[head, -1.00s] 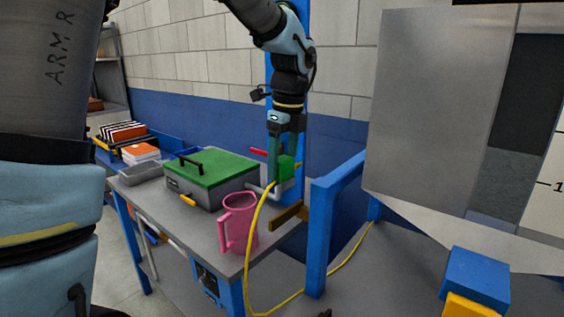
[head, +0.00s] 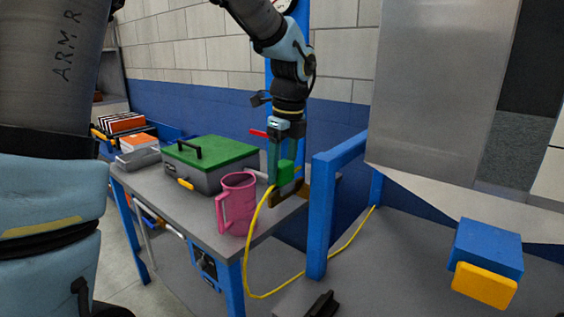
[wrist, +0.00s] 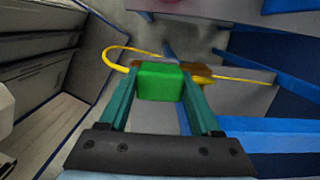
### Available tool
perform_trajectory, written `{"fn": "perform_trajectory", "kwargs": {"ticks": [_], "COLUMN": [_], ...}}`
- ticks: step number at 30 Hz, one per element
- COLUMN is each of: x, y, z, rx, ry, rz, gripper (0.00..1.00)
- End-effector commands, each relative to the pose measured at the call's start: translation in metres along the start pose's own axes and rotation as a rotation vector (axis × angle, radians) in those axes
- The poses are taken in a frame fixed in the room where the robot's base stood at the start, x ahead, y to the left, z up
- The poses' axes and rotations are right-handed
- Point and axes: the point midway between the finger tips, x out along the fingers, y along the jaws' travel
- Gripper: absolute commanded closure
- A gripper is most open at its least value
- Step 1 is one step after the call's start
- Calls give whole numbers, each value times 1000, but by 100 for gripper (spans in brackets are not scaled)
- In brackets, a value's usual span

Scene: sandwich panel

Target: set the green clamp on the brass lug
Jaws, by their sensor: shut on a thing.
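My gripper (head: 279,168) points down at the right end of the grey bench and is shut on the green clamp (head: 286,173). A yellow cable runs from the clamp. In the wrist view the green clamp (wrist: 160,82) sits squarely between my two teal fingers. The brass lug (head: 280,202) is a brown bar at the bench's right edge, just below the clamp in the head view. It also shows in the wrist view (wrist: 198,71), partly hidden behind the clamp. I cannot tell whether clamp and lug touch.
A pink mug (head: 237,203) stands left of the lug, near the cable (head: 249,270). A grey box with a green lid (head: 211,153) sits farther back. A blue post and rail (head: 321,220) rise close on the right. A blue and yellow block (head: 487,250) is at far right.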

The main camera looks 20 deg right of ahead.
Motion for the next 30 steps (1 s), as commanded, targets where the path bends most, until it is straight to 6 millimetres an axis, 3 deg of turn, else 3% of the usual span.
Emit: {"fn": "perform_trajectory", "kwargs": {"ticks": [30], "x": [14], "y": [0], "z": [-2], "rx": [0], "ry": [0], "rz": [0], "gripper": [100]}}
